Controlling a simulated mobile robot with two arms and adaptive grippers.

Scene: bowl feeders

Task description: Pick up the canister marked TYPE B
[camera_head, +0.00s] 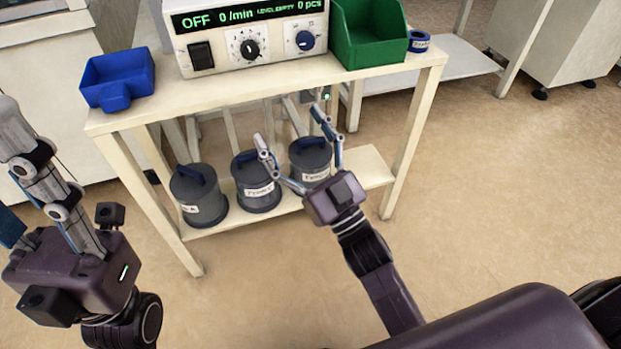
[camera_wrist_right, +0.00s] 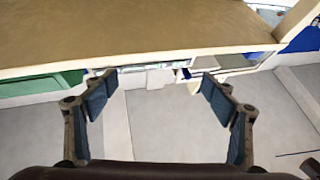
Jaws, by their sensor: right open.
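Three grey canisters with blue handles stand in a row on the bench's lower shelf. The left canister (camera_head: 199,196) has a label of which an A shows. The middle canister (camera_head: 257,185) and the right canister (camera_head: 311,162) have white labels starting with TYPE, but I cannot surely read their last letters. My right gripper (camera_head: 289,126) is open and empty, its fingers spread in front of the right canister and partly covering it. Its two fingers also show apart in the right wrist view (camera_wrist_right: 157,80). My left gripper (camera_head: 75,265) is at the far left, away from the canisters, partly cut off.
The bench top (camera_head: 280,84) overhangs the shelf (camera_head: 365,168). On it are a blue scoop-like tray (camera_head: 117,77), a white control unit (camera_head: 250,37), a green bin (camera_head: 370,35) and a blue ring (camera_head: 419,41). Bench legs flank the shelf. The floor at right is clear.

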